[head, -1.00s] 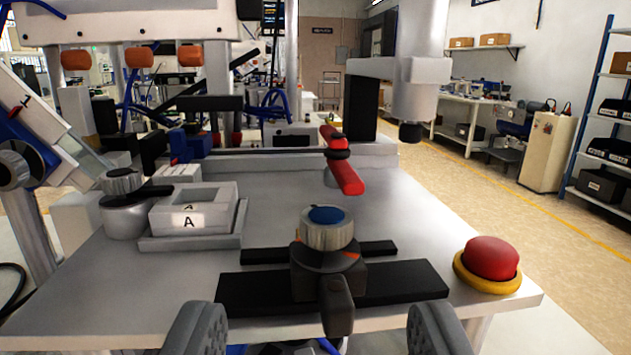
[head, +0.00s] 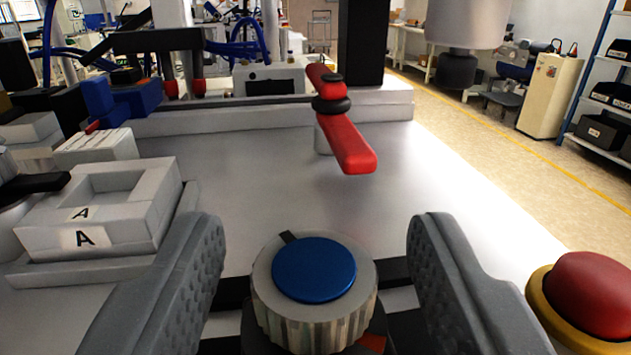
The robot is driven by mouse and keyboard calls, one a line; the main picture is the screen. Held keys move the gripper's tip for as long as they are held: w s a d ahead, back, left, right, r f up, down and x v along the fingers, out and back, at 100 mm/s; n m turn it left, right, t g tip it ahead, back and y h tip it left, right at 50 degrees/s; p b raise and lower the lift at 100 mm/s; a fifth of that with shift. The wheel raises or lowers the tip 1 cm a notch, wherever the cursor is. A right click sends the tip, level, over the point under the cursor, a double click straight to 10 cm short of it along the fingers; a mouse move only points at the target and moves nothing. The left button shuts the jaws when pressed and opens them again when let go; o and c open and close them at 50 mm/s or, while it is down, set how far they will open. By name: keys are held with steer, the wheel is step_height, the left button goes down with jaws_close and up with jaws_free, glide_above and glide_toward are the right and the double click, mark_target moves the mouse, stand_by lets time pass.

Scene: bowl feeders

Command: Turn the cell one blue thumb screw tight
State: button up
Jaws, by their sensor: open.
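The blue thumb screw (head: 314,270) stands upright in the lower middle of the head view. It has a blue round cap and a ridged, pale metal rim with a dark mark at its back left. My gripper (head: 318,235) is open, with one grey padded finger on each side of the screw. Gaps show between the fingers and the knob, so I do not see them touching it. The dark base under the screw is mostly hidden below the frame.
A red emergency button (head: 592,295) in a yellow collar is right of my right finger. A grey tray marked A (head: 105,235) is at left. A red lever (head: 345,140) stands behind the screw. The grey table between is clear.

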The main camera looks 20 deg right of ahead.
steer(key=shift+w+d, duration=0.25)
steer(key=shift+w, duration=0.3)
steer(key=c, duration=1)
steer(key=shift+o, duration=0.2)
